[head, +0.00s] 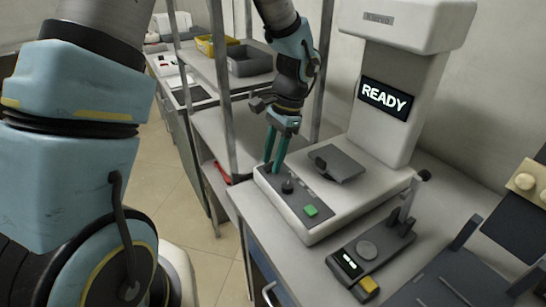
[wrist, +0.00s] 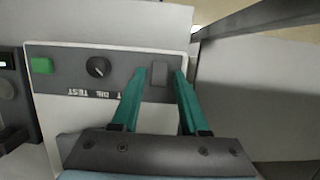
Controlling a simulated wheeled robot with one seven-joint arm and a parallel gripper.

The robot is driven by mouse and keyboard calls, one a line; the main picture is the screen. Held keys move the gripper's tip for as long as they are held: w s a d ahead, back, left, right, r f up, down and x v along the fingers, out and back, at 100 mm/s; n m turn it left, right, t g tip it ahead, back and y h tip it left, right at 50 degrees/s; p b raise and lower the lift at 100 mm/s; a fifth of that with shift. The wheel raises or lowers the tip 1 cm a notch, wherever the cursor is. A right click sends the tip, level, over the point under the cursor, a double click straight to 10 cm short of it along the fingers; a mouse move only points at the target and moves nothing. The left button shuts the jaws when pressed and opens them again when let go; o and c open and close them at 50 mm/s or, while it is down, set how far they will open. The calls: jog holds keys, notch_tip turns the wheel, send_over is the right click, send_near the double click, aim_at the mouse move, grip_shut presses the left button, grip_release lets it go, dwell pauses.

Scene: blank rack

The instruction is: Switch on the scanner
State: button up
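The scanner (head: 385,65) is a tall white machine on the bench, and its dark display (head: 386,97) reads READY. Its grey control panel (head: 293,197) has a green button (head: 311,210), a black knob (head: 287,186) and a grey rectangular switch-like part (wrist: 159,74). My gripper (head: 273,168) is over the panel's far left end. In the wrist view, my gripper (wrist: 160,72) has its two green fingers apart, one on each side of the grey part. I cannot tell whether they touch it. The green button (wrist: 42,66) and the knob (wrist: 98,67) are to the left there.
A small device (head: 348,262) with a lit display and a yellow button stands in front of the scanner. A metal rack post (head: 222,90) rises close to my gripper. A shelf behind holds a yellow bin (head: 212,45) and a grey bin (head: 249,62).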

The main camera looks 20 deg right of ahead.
jog(key=shift+o, duration=0.8)
jog(key=b+v, duration=0.1)
jog(key=v, duration=0.9)
jog(key=shift+r, duration=0.4)
jog(key=shift+d, duration=0.1)
